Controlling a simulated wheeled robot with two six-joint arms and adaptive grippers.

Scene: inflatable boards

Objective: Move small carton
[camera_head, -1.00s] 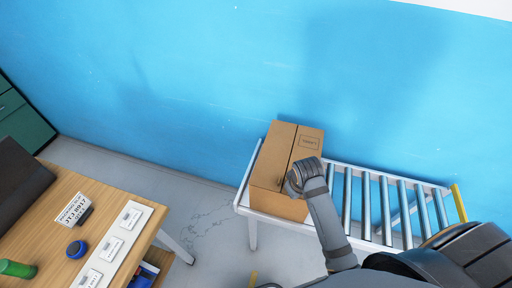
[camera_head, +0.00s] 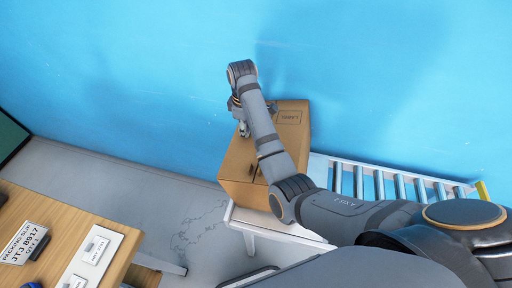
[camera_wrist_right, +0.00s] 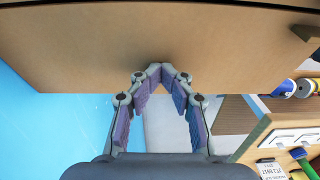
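The brown carton (camera_head: 293,140) is at the left end of the roller conveyor (camera_head: 345,179). Its left side reaches past the conveyor's end; I cannot tell whether it rests flat or is raised. My right arm crosses over its top and hides part of it. My right gripper (camera_head: 240,118) is at the carton's far left side. In the right wrist view the gripper's fingertips (camera_wrist_right: 160,70) come together with nothing between them, close to a broad face of the carton (camera_wrist_right: 150,35). I cannot tell if they touch it. My left gripper is out of view.
A wooden table (camera_head: 60,215) stands at the lower left, with a packing slip sign (camera_head: 22,243) and a white label board (camera_head: 95,255). Bare floor (camera_head: 130,195) lies between table and conveyor. The blue wall (camera_head: 130,80) is close behind.

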